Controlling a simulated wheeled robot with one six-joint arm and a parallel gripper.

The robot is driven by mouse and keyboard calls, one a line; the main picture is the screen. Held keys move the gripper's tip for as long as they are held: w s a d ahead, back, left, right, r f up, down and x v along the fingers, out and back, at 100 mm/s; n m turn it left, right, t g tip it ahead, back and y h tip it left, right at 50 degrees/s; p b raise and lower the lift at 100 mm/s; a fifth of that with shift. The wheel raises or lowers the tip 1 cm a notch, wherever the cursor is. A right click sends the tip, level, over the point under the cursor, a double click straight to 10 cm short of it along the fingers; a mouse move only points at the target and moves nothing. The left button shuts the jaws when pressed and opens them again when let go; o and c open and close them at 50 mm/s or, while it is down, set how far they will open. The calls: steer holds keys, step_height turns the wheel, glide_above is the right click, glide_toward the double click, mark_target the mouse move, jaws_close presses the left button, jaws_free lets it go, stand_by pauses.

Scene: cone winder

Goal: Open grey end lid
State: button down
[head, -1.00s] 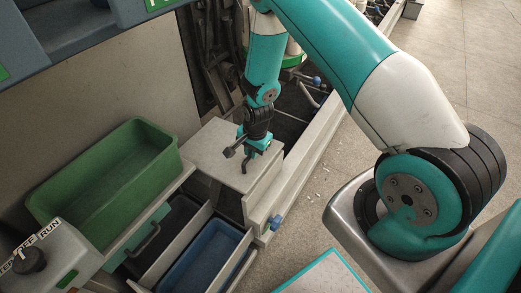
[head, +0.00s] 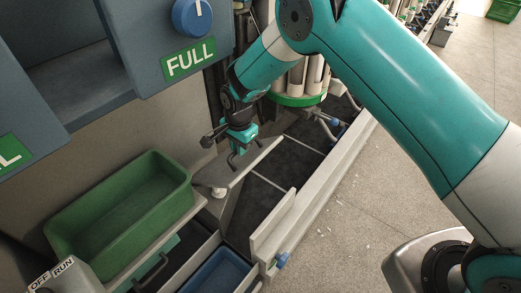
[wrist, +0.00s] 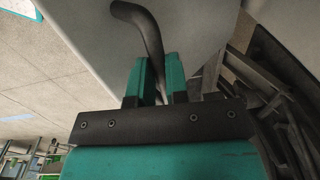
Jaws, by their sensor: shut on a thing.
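The grey end lid (head: 254,163) is raised and steeply tilted in the head view, seen nearly edge-on, with the dark inside of its compartment (head: 262,205) showing beside it. My gripper (head: 236,153) is at the lid's upper part, shut on its dark bent handle (head: 232,164). In the wrist view the lid's pale face (wrist: 205,25) fills the top. The handle (wrist: 146,32) runs down between the teal fingers of my gripper (wrist: 160,75). The fingers hide part of the handle.
A green bin (head: 120,208) stands at the left, with a blue drawer (head: 218,272) in front. Blue-grey housing with a FULL label (head: 188,60) hangs above left. A green-ringed rack of tubes (head: 298,98) stands behind my gripper. Open floor (head: 365,200) lies to the right.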

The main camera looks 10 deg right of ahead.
steer(key=shift+w+a+f, duration=0.1)
steer(key=shift+w+a, duration=0.05)
steer(key=shift+a, duration=0.2)
